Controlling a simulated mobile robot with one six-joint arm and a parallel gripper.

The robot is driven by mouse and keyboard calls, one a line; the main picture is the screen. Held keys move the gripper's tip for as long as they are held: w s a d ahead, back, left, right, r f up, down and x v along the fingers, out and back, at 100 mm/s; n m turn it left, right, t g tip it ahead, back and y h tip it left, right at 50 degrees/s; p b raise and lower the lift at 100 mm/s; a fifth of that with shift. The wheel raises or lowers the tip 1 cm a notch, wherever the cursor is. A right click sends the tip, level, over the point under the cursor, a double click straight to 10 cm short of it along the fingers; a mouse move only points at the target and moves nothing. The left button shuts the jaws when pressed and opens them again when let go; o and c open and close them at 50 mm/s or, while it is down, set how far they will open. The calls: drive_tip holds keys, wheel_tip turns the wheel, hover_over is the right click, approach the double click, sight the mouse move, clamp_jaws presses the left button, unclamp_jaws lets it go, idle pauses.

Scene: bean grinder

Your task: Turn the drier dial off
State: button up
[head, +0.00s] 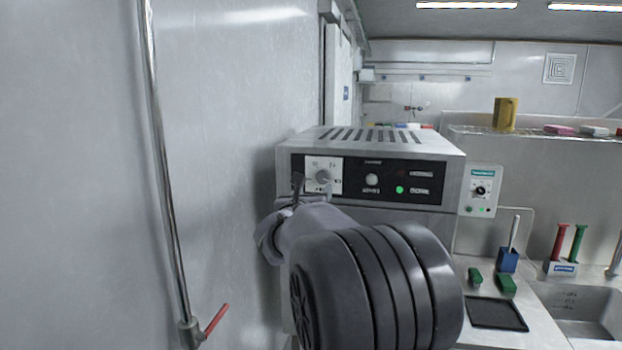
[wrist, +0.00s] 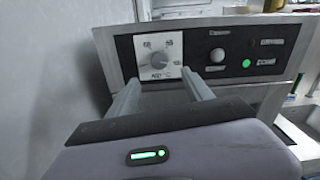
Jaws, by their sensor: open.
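The drier (head: 450,184) is a grey box with vents on top and a black front panel. Its dial (head: 323,176) is a round grey knob on a white plate at the panel's left; it also shows in the wrist view (wrist: 160,60). A green light (head: 399,189) glows on the panel. My gripper (wrist: 162,88) is open and empty, its two fingers pointing at the panel on either side of the space just below the dial. In the head view, my gripper (head: 311,184) is at the dial, partly hidden by my arm. Contact cannot be told.
A metal wall and a vertical pipe (head: 163,150) with a red lever (head: 216,320) stand close on the left. A small control box (head: 481,190) is right of the drier. A counter holds green blocks (head: 506,285), a black tray (head: 497,314) and a sink (head: 585,308).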

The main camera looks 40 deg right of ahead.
sight(322, 178)
drive_tip(key=p+x, duration=0.2)
drive_tip(key=x, duration=0.8)
drive_tip(key=shift+w+d, duration=0.2)
drive_tip(key=shift+w, duration=0.05)
clamp_jaws()
